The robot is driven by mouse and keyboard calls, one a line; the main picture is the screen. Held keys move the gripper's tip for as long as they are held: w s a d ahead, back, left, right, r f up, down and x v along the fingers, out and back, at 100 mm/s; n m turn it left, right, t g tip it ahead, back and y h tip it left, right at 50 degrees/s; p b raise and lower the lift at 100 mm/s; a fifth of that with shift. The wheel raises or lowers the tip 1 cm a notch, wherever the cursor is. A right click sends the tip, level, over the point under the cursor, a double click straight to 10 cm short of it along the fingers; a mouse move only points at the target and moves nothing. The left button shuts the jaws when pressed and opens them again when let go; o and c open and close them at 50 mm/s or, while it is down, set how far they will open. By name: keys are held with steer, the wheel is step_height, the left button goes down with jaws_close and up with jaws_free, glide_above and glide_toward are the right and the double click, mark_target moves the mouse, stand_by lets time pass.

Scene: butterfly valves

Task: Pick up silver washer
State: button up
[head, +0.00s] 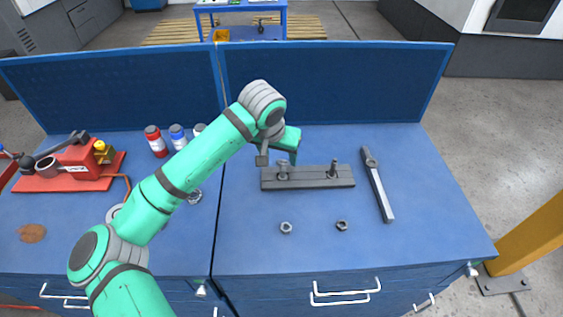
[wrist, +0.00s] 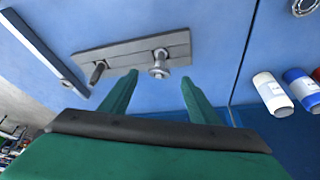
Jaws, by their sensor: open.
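A grey block (head: 335,178) lies on the blue bench with two upright studs. In the wrist view, the block (wrist: 110,58) has a bare dark stud (wrist: 98,72) and a second stud carrying a silver washer-like ring (wrist: 159,72). In the head view this ringed stud (head: 283,173) is the left one. My gripper (wrist: 159,80) is open and empty, its green fingers framing the ringed stud in the picture. I cannot tell how far above it they are. In the head view my arm partly hides the gripper.
Two small nut-like pieces, one silver (head: 286,228) and one darker (head: 342,226), lie in front of the block. A long grey wrench-like bar (head: 378,187) lies to its right. Red (head: 156,142) and blue (head: 178,137) bottles and a red vise-like device (head: 75,165) stand left.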

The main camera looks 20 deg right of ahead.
mark_target(283, 162)
steer(key=x, duration=0.4)
steer(key=shift+w+d, duration=0.15)
steer(key=shift+d, duration=0.1)
steer(key=shift+w+f, duration=0.25)
steer(key=shift+f, duration=0.15)
steer(key=shift+a, duration=0.1)
steer(key=shift+s, duration=0.1)
steer(key=c, duration=1.3)
steer(key=shift+o, duration=0.2)
steer(key=shift+r, duration=0.2)
